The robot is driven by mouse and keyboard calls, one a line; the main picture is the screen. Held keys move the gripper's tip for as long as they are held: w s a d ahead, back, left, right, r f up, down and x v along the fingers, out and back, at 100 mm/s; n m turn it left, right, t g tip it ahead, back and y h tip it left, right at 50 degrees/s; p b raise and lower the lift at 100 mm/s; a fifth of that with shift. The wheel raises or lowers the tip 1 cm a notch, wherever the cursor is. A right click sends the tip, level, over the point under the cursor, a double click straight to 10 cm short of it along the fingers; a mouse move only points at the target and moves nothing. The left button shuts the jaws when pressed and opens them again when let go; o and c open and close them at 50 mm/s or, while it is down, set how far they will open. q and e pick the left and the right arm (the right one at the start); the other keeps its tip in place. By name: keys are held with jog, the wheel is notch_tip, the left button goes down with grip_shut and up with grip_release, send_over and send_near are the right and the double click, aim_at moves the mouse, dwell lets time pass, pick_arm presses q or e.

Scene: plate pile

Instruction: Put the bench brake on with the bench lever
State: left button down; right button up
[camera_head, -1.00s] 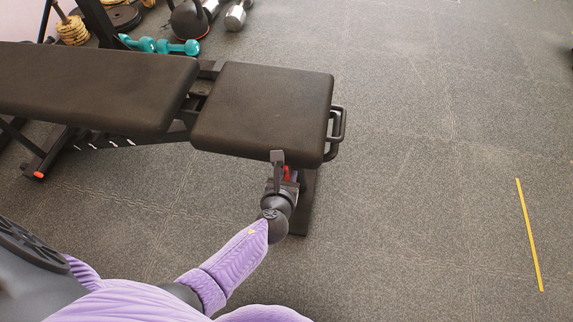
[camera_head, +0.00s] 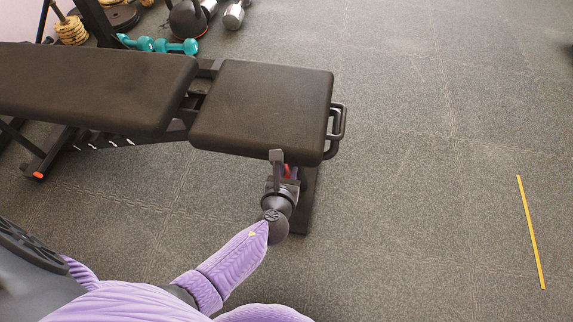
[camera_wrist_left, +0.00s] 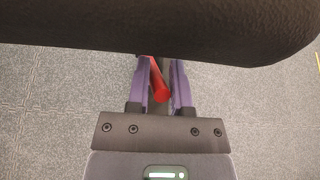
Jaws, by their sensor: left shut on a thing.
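The black padded bench (camera_head: 262,105) stands across the left and middle of the head view. The bench lever is red; a small part of it (camera_head: 287,171) shows under the near right corner of the seat pad. In the left wrist view the red lever (camera_wrist_left: 159,82) lies tilted between the two purple fingers. My left gripper (camera_head: 284,172) is at that corner, below the pad, and in the wrist view its fingers (camera_wrist_left: 161,85) are shut on the lever. The lever's upper end is hidden by the pad. The brake itself cannot be made out. My right gripper is out of view.
A black handle (camera_head: 340,125) sticks out at the seat's right end. Teal dumbbells (camera_head: 178,47), a kettlebell (camera_head: 188,20) and weight plates lie behind the bench. The rubber floor to the right is clear, with a yellow strip (camera_head: 530,232).

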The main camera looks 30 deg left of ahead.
pick_arm(q)
jog(key=s+f, duration=0.3)
jog(key=f, duration=0.4)
jog(key=shift+s+d+g, duration=0.15)
jog(key=shift+s+g, duration=0.25)
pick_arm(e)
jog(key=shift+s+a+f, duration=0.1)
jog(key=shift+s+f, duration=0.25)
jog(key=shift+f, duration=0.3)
pick_arm(q)
jog(key=shift+s+f+p, duration=0.1)
jog(key=shift+f+p, duration=0.2)
jog(key=shift+f, duration=0.65)
